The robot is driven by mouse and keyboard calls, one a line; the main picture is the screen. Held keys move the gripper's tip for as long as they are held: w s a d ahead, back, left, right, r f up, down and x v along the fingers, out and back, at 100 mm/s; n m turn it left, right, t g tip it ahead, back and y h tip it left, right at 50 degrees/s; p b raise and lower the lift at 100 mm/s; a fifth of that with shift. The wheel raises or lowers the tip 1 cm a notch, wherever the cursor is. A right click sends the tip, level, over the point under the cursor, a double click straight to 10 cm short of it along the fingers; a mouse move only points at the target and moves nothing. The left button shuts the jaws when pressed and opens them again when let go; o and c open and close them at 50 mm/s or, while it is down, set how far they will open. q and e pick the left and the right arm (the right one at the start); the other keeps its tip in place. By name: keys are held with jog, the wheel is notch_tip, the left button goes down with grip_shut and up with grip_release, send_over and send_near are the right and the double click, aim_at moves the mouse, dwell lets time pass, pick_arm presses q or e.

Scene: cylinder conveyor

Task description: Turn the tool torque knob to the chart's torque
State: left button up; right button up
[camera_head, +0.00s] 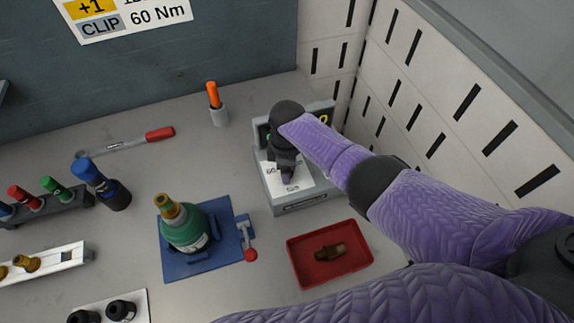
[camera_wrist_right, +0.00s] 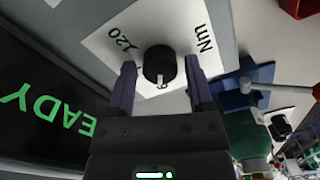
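The torque knob (camera_wrist_right: 158,62) is a round black knob on a white dial plate (camera_wrist_right: 112,50) marked 120 and Nm, in the right wrist view. A small white mark shows at its near edge. My right gripper (camera_wrist_right: 160,75) is open, with one finger on each side of the knob and gaps visible. In the head view my right gripper (camera_head: 287,172) hangs over the grey tool controller (camera_head: 312,204) and hides the knob. The wall chart (camera_head: 125,14) is cut off at the top; its CLIP line reads 60 Nm. My left gripper is not in view.
The controller's screen (camera_wrist_right: 40,105) shows green READY lettering. A red tray (camera_head: 300,277) with a brass part sits in front. A blue fixture (camera_head: 174,262) holds a green bottle-shaped body.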

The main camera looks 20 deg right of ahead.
grip_shut()
jog(key=m+p, duration=0.1)
jog(key=m, duration=0.7)
jog(key=shift+m+p, duration=0.3)
jog(key=shift+p, duration=0.1)
jog(key=shift+m, duration=1.5)
